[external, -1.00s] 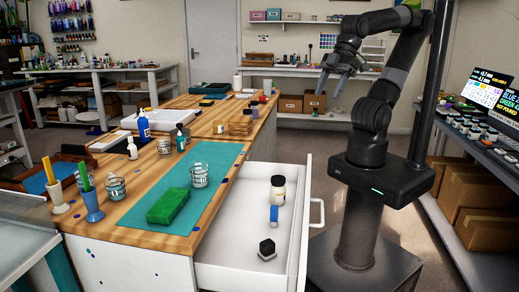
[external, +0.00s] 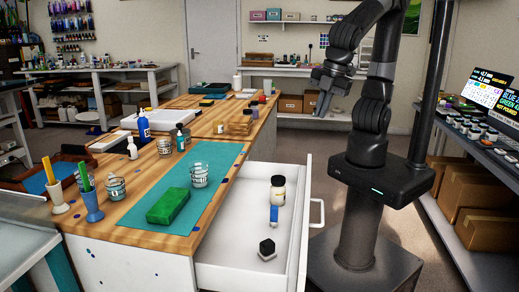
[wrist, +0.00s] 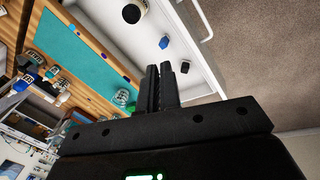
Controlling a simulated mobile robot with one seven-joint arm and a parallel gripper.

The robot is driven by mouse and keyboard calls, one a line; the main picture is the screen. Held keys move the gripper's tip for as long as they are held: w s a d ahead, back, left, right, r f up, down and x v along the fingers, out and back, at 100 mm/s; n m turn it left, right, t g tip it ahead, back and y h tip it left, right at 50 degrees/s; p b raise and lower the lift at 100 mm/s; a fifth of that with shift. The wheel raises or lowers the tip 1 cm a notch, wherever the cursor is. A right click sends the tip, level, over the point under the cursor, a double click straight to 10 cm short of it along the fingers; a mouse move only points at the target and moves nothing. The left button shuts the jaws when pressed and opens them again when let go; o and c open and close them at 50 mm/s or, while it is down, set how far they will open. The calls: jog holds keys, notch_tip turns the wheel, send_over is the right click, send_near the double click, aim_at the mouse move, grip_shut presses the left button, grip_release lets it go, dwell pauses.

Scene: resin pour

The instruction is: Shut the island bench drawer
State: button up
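The island bench drawer (external: 225,279) is white and pulled out on the right side of the wooden-topped bench. Its handle (external: 319,213) is a white bar on the outer front panel; part of it shows at the top of the wrist view (wrist: 204,20). In the drawer lie a dark-lidded jar (external: 277,190), a small blue item (external: 274,215) and a black-topped item (external: 267,249). My gripper (external: 322,108) hangs beyond the drawer's far end, above and apart from it. Its fingers (wrist: 160,68) are together with nothing held.
On the bench top are a green block (external: 168,206), a teal mat (external: 214,187) and a glass cup (external: 199,176). Shelving with cardboard boxes (external: 478,208) stands at the right. The floor beyond the drawer is clear.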

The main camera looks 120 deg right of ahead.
jog(key=w+a+f+n+h, duration=0.1)
jog(key=w+a+f+n, duration=0.1)
jog(key=w+a+f+n+g+h, duration=0.1)
jog(key=w+a+f+n+h, duration=0.1)
jog(key=f, duration=0.1)
jog(key=w+a+f+n+h, duration=0.1)
jog(key=w+a+f, duration=0.1)
jog(key=shift+a+f+n+g+h, duration=0.1)
jog(key=shift+f+n+g+h, duration=0.15)
jog(key=shift+n+g+h, duration=0.15)
grip_shut()
jog(key=a+f+n+t+h, duration=0.6)
jog(key=a+f+n+t, duration=0.9)
jog(key=a+f, duration=0.85)
jog(key=w+d+f+n+g, duration=0.1)
jog(key=w+d+f+g, duration=0.1)
jog(key=w+d, duration=0.8)
jog(key=shift+d+n, duration=0.4)
jog(key=shift+d, duration=0.3)
jog(key=shift+w, duration=0.1)
